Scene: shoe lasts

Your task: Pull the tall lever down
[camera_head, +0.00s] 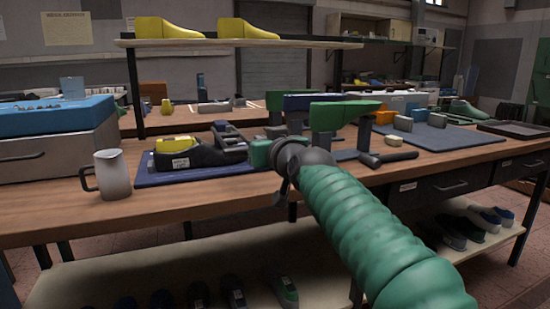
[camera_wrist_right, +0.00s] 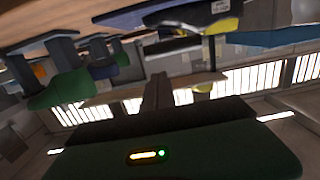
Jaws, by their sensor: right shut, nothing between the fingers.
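My right arm reaches in from the lower right in the head view. Its green-cased gripper (camera_head: 262,153) is over the workbench, just right of a dark device with a yellow last (camera_head: 180,145) on a blue mat. I cannot pick out the tall lever with certainty. Dark grey upright parts (camera_head: 228,135) stand behind the yellow last, beside the gripper, and may belong to it. My left gripper is not in view.
The workbench (camera_head: 60,222) holds a grey mug (camera_head: 112,174) at left and a hammer (camera_head: 388,158) right of my gripper. Green lasts on stands (camera_head: 343,113) rise behind my wrist. A shelf (camera_head: 230,43) with yellow lasts spans above.

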